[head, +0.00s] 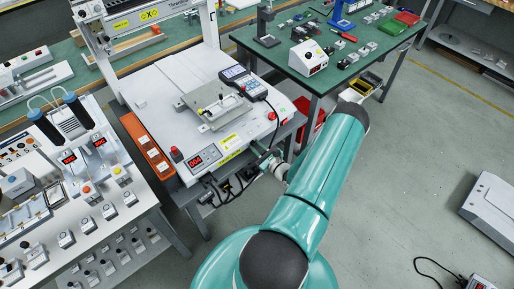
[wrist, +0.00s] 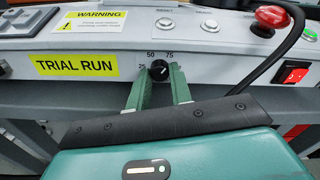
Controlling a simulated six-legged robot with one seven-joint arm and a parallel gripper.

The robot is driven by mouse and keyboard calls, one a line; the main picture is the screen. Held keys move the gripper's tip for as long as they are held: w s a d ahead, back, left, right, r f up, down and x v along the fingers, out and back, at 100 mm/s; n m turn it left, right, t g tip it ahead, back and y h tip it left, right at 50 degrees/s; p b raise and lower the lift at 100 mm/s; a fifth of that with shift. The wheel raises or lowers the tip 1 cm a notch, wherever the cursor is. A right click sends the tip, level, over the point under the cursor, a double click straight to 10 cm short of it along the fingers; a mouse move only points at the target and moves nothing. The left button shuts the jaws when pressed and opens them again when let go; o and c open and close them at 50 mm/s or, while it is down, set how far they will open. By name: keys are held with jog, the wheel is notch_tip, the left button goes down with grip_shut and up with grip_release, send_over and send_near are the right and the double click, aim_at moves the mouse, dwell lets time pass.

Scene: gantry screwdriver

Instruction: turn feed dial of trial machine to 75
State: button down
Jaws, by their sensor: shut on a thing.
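The trial machine (head: 160,92) stands at the centre left in the head view, with a white base and a gantry. In the wrist view its front panel carries a yellow "TRIAL RUN" label (wrist: 77,65). The feed dial (wrist: 159,71) is a small black knob with 25, 50 and 75 printed around it. Its white mark seems to point up and right, toward 75; the exact reading is hard to tell. My gripper (wrist: 158,74) is shut on the dial, one green finger on each side. In the head view, my arm hides the dial.
A red emergency button (wrist: 272,17), a black cable and a red rocker switch (wrist: 295,73) lie right of the dial. A green-topped bench (head: 300,85) stands behind right. A white control bench (head: 105,235) stands left. Floor at right is mostly clear.

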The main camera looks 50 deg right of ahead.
jog(key=shift+n, duration=0.6)
jog(key=shift+s, duration=0.1)
jog(key=c, duration=1.5)
grip_release()
jog(key=shift+c, duration=0.2)
jog(key=v, duration=1.3)
jog(key=shift+s, duration=0.3)
jog(key=shift+a, duration=0.1)
jog(key=shift+r, duration=0.1)
